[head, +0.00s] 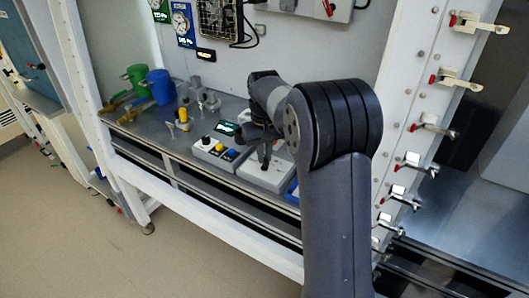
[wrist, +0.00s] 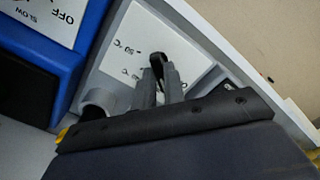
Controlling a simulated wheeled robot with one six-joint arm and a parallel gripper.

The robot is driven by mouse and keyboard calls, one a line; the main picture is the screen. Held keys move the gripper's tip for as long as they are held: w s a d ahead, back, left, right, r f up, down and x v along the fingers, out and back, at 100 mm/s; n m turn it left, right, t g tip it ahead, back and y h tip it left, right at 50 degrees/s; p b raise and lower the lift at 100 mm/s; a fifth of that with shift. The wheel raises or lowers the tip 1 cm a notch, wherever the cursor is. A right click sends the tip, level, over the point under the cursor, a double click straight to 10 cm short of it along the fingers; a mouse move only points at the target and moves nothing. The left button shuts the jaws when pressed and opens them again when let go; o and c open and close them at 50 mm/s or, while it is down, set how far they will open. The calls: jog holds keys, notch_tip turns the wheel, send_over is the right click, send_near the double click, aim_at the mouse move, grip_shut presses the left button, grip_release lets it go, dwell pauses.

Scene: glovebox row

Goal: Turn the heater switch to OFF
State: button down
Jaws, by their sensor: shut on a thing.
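In the wrist view a white label plate (wrist: 120,60) with "50" and "°C" marks lies on a light grey box (wrist: 172,12). A dark switch lever or knob (wrist: 157,64) stands in front of this plate. My gripper (wrist: 160,82) is shut on it with its two grey fingers. The switch's lower part and any OFF mark on this plate are hidden by my gripper. In the head view my gripper (head: 265,155) is low over a white box (head: 268,173) on the bench, and the switch itself is too small to tell there.
A blue box (wrist: 62,62) with an "OFF" and "SLOW" label stands beside the grey box in the wrist view. Green (head: 137,78) and blue (head: 160,86) mugs stand farther left.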

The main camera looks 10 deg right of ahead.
jog(key=shift+r+n+p, duration=0.2)
jog(key=shift+n+p, duration=0.5)
jog(key=shift+n, duration=0.3)
jog(key=shift+f+n+p, duration=0.2)
jog(key=shift+n+p, duration=0.35)
jog(key=shift+n, duration=0.85)
jog(key=c, duration=1.5)
grip_release()
notch_tip(320, 180, up, 11)
jog(key=shift+f, duration=0.1)
